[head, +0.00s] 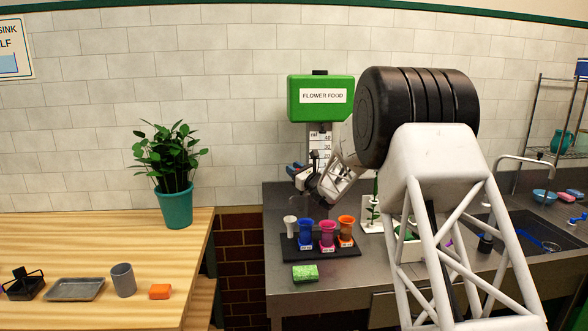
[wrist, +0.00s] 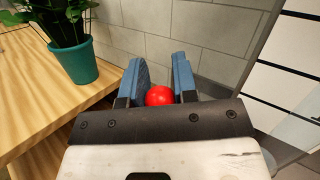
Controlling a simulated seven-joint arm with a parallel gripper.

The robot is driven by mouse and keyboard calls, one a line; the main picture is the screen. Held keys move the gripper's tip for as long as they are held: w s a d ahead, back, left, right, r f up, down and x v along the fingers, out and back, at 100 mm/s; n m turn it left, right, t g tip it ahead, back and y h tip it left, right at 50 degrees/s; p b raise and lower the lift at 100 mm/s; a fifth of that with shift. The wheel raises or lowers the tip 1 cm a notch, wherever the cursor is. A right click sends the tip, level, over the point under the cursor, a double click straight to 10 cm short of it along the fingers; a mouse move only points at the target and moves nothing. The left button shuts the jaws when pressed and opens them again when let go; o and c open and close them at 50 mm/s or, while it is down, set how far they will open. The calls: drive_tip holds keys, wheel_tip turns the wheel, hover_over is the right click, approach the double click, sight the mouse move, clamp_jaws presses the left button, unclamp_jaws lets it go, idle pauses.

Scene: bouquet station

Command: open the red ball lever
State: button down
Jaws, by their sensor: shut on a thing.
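My gripper (head: 296,170) is in front of the flower food dispenser (head: 320,113), a green tank with a scaled column below it. In the wrist view the red ball lever (wrist: 159,96) shows as a bright red ball between the two blue fingers (wrist: 158,72), and my gripper is shut on it.
A black tray (head: 320,254) with several coloured cups stands below my gripper, with a green sponge (head: 305,273) in front. A potted plant (head: 175,170) stands on the wooden table (head: 100,235) at left. A sink is at right.

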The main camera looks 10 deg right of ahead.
drive_tip(key=c, duration=0.9)
unclamp_jaws()
drive_tip(key=shift+s, duration=0.1)
drive_tip(key=v, duration=0.7)
drive_tip(key=shift+s+d, duration=0.25)
drive_tip(key=shift+s, duration=0.05)
drive_tip(key=shift+f, duration=0.1)
